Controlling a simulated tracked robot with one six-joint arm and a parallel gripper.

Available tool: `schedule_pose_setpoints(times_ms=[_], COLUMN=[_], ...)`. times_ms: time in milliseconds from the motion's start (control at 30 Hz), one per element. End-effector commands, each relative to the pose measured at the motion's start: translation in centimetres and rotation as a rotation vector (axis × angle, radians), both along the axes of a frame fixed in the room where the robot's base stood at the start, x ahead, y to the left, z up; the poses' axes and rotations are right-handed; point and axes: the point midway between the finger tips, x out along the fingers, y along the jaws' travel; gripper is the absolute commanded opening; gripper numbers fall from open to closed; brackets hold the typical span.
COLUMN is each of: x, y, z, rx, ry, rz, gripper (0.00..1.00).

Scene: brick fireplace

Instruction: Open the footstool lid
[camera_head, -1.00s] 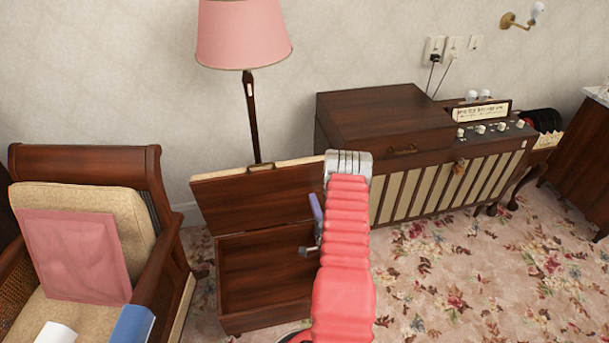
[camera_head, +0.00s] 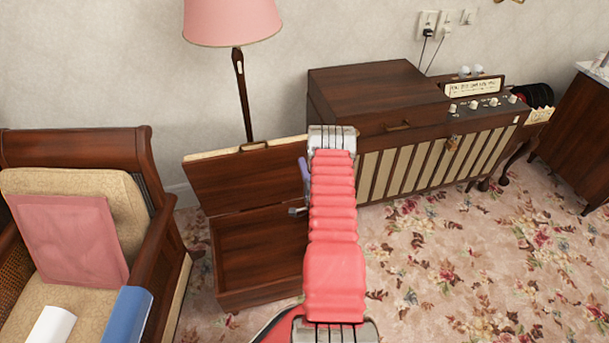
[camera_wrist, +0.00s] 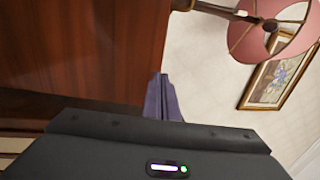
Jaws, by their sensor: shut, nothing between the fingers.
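The footstool is a dark brown wooden box (camera_head: 262,252) on the carpet, left of centre in the head view. Its lid (camera_head: 245,180) stands raised and tilted back at the rear of the box, with a pale cushion edge along its top. The box front and inside show partly; my red arm covers the right side. My gripper (camera_head: 304,175) has purple fingers, shut and empty, near the right end of the raised lid. In the wrist view the closed fingers (camera_wrist: 163,98) point past the edge of a brown wood panel (camera_wrist: 80,50), likely the lid. Contact cannot be told.
An armchair (camera_head: 150,190) with a pink cushion (camera_head: 75,240) stands close on the left. A floor lamp (camera_head: 240,85) stands behind the lid. A wooden radio cabinet (camera_head: 375,95) stands at the right. The carpet (camera_head: 460,265) at the front right is clear.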

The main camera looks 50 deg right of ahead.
Motion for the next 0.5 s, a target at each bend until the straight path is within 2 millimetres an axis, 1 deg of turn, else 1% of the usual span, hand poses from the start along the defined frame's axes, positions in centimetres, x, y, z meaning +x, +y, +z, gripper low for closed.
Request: schedule_pose_setpoints(times_ms=[33,300,500], x=[0.7,4.1,5.7], y=[-0.4,-2.7,-3.8], z=[0.2,0.8,1.1], rx=[-0.002,-0.002,0.000], ry=[-0.002,-0.002,-0.001], rz=[0.001,0.001,0.001], gripper=[0.00,0.00,0.00])
